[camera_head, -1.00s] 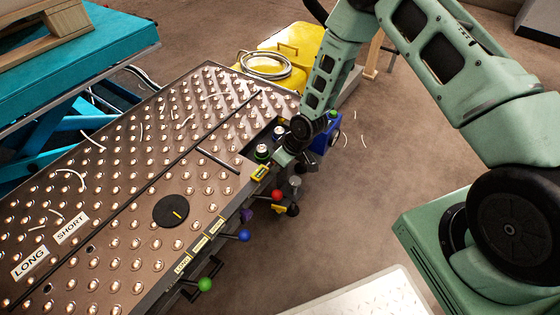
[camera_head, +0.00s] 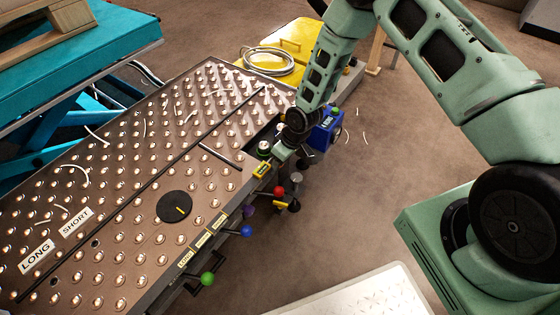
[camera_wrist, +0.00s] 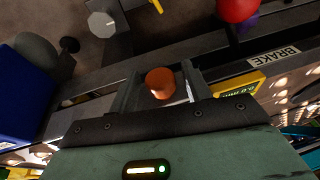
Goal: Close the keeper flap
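My gripper (camera_head: 279,153) is low at the right edge of the ball-studded table (camera_head: 120,190), beside a yellow label (camera_head: 262,170). In the wrist view, my gripper (camera_wrist: 163,90) has its two fingers apart, with an orange-brown round knob (camera_wrist: 160,83) between them. Narrow gaps seem to show beside the knob, so it does not look clamped. I cannot clearly make out the keeper flap; my gripper and wrist cover part of this edge. Whether the knob belongs to the flap cannot be told.
Red (camera_head: 279,190), blue (camera_head: 246,231) and green (camera_head: 207,278) knobs stick out along the table edge. A blue box (camera_head: 327,131) stands just beyond my gripper. A yellow case (camera_head: 293,42) with a coiled cable lies behind. Open floor (camera_head: 350,200) is to the right.

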